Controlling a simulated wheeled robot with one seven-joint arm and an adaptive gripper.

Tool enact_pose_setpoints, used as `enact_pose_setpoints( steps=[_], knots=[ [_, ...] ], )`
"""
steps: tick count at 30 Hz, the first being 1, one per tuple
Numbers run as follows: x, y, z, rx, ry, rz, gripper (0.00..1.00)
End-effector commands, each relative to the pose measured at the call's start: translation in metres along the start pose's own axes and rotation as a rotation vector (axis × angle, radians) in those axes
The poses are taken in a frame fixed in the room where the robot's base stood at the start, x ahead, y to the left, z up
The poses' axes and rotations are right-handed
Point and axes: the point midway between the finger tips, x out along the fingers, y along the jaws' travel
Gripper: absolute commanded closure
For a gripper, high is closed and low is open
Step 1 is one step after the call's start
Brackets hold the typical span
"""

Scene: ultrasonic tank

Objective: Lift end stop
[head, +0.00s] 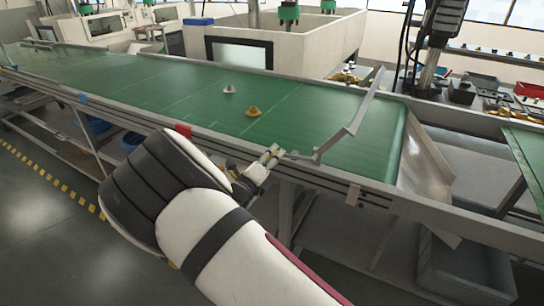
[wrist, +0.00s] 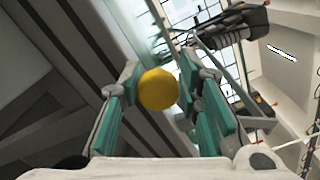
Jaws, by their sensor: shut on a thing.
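The end stop (head: 345,130) is a grey metal bar that slants over the green belt near its right end, from the near rail toward the far side. Its lever runs back to my gripper (head: 272,154) at the near rail. In the wrist view a round yellow knob (wrist: 158,90) sits between the teal pads of my gripper (wrist: 160,100), which is shut on it. I cannot tell how far the bar stands above the belt. In the head view the knob is largely hidden by the fingers.
The green conveyor belt (head: 180,90) carries a grey piece (head: 229,89) and a brass-coloured piece (head: 253,111), both left of the bar. A metal chute (head: 425,165) lies past the belt's right end, with a dark bin (head: 465,268) below. White tanks stand behind.

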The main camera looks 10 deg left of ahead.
Motion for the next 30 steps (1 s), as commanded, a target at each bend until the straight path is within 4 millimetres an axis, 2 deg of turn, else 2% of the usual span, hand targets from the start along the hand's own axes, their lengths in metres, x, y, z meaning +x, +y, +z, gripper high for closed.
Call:
enact_pose_setpoints(
  steps=[1, 11, 12, 14, 30],
  knots=[
    [-0.0019, 0.0074, -0.0048, -0.006, 0.007, 0.016, 1.0],
    [-0.0019, 0.0082, -0.0078, -0.01, 0.012, 0.016, 1.0],
    [-0.0018, 0.0083, -0.0081, -0.01, 0.012, 0.016, 0.65],
    [-0.0018, 0.0083, -0.0084, -0.011, 0.013, 0.017, 0.52],
    [-0.0004, 0.0032, -0.0045, -0.008, 0.007, 0.006, 0.51]
  ],
)
